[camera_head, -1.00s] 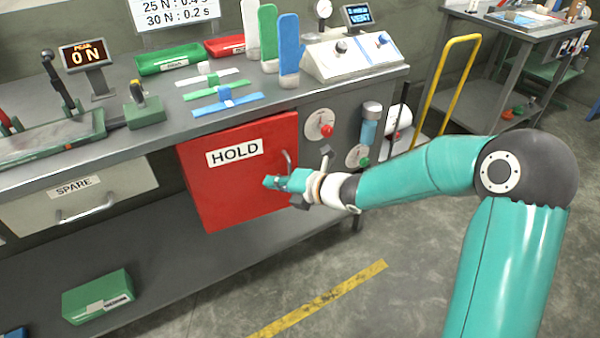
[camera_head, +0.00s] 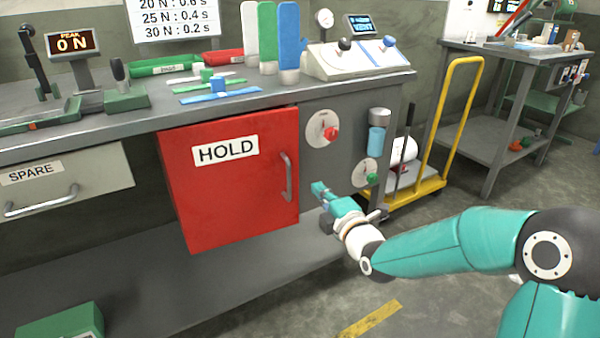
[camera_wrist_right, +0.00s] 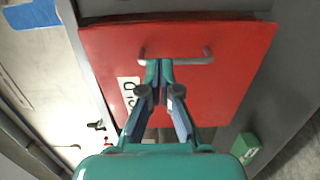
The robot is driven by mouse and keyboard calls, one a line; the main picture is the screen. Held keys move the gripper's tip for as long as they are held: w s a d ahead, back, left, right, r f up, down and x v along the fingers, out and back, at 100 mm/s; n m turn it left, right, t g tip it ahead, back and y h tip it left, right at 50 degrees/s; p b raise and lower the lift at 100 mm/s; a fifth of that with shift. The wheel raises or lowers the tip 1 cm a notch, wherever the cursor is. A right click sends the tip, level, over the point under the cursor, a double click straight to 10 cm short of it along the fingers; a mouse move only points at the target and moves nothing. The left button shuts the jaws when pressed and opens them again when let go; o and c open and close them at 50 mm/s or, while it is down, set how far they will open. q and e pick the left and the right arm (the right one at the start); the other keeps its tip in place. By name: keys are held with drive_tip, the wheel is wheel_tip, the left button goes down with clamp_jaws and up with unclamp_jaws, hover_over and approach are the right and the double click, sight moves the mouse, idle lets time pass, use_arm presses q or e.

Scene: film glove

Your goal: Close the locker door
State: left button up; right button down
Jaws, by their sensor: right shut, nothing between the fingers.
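The red locker door (camera_head: 232,215) carries a HOLD label and has a grey bar handle (camera_head: 288,178) on its right side. It sits under the workbench top. I cannot tell whether it is fully flush with its frame. My left gripper is out of view.
A SPARE drawer (camera_head: 95,185) is left of the door. A panel with a red knob (camera_head: 331,134) and a green knob (camera_head: 372,177) is to its right. A yellow-handled trolley (camera_head: 432,183) stands farther right. The floor in front is open.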

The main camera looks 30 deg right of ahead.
sight(295, 163)
drive_tip(key=w, duration=0.3)
drive_tip(key=w+b, duration=0.1)
drive_tip(key=w, duration=0.7)
drive_tip(key=shift+w+d, duration=0.15)
drive_tip(key=shift+d, duration=0.25)
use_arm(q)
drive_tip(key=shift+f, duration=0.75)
